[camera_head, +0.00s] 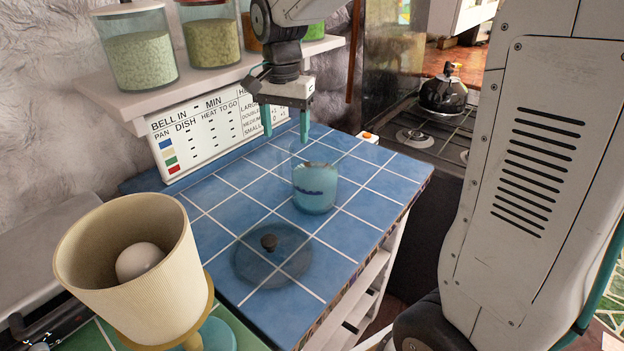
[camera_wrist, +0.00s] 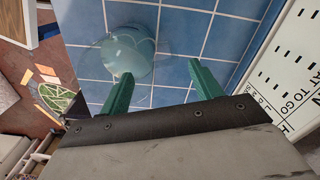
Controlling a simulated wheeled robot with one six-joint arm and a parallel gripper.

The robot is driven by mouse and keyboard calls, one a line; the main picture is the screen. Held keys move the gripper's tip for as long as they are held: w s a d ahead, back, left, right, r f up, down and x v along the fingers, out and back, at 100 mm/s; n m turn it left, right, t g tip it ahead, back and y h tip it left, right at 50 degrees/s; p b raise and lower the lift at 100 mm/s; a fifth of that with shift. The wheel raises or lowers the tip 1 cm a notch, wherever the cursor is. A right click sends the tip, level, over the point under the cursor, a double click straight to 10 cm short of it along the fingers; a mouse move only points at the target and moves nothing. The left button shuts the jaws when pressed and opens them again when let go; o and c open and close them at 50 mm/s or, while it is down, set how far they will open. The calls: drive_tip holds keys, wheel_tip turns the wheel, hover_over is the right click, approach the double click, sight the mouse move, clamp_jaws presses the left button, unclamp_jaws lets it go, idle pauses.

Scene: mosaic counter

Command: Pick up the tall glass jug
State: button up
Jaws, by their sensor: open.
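The tall glass jug (camera_head: 315,185) is clear glass and stands upright on the blue tiled counter (camera_head: 215,200), near its right edge. In the wrist view the jug (camera_wrist: 128,48) shows from above, beyond the left fingertip. My gripper (camera_head: 286,122) is open and empty. In the head view it is above the back of the counter, up and left of the jug. In the wrist view its two green fingers (camera_wrist: 160,75) are wide apart with bare tiles between them. The jug appears apart from the fingers.
A round glass lid (camera_head: 272,258) with a dark knob lies in front of the jug. A lamp (camera_head: 135,265) stands at the front left. Glass jars (camera_head: 138,55) sit on a shelf above a white sign (camera_head: 215,125). A black kettle (camera_head: 443,92) is on the stove at the back right.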

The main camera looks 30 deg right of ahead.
drive_tip(key=shift+w+f, duration=0.3)
drive_tip(key=shift+w, duration=0.05)
hover_over(287, 182)
wheel_tip(287, 182, down, 8)
drive_tip(key=shift+r, duration=0.2)
drive_tip(key=shift+w, duration=0.1)
clamp_jaws()
